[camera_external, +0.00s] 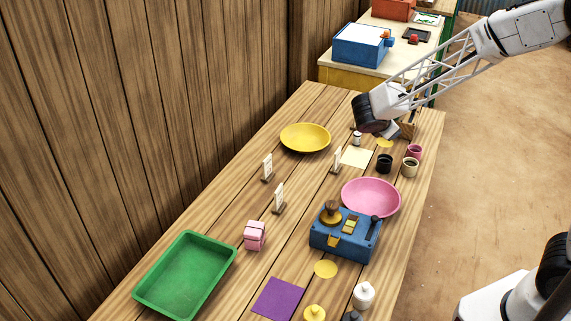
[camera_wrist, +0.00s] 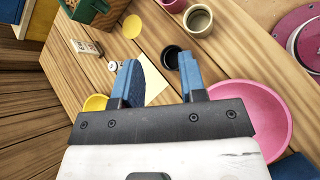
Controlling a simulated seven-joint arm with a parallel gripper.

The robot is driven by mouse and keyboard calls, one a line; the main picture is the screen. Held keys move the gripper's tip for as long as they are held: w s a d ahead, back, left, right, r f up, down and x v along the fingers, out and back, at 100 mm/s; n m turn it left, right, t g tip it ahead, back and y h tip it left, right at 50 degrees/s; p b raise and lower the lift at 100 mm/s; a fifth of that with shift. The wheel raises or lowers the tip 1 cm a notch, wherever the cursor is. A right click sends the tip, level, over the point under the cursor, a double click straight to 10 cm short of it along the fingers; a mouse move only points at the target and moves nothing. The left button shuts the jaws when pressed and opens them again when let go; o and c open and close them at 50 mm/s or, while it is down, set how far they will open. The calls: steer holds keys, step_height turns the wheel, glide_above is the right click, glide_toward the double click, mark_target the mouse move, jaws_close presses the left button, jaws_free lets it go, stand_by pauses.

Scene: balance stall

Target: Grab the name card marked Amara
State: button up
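Three small white upright name cards stand in dark bases on the wooden table in the external view: one (camera_external: 267,167) left of the middle, one (camera_external: 279,197) nearer the camera, and one (camera_external: 337,160) farther right. Their lettering is too small to read, so I cannot tell which is Amara. My gripper (camera_external: 393,130) is above the table's far right part, beyond and to the right of these cards. In the wrist view my gripper (camera_wrist: 158,76) is open, with nothing between its blue-padded fingers. A small white card-like piece (camera_wrist: 87,47) lies left of them; its marking is unreadable.
A yellow dish (camera_external: 305,138), a pink dish (camera_external: 371,197) and a blue scale-like box (camera_external: 345,237) stand around the cards. Dark (camera_external: 384,164), beige (camera_external: 410,168) and pink (camera_external: 414,151) cups sit near the right edge. A green tray (camera_external: 222,249) stands at the front left.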

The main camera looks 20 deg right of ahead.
mark_target(335, 155)
steer(key=w+a+f+n+t, duration=0.1)
steer(key=a+f+n, duration=0.1)
steer(key=a+f, duration=0.2)
steer(key=w+a+f+n+t, duration=0.2)
steer(key=a+f+n, duration=0.1)
steer(key=a, duration=0.5)
steer(key=w+a+f+n+t, duration=0.2)
steer(key=a+f+n, duration=0.1)
steer(key=a, duration=0.3)
steer(key=shift+w+f+h, duration=0.25)
steer(key=shift+f+h, duration=0.05)
steer(key=shift+f, duration=0.5)
steer(key=shift+d, duration=0.1)
steer(key=shift+x, duration=1.25)
steer(key=shift+x, duration=2.65)
jaws_close()
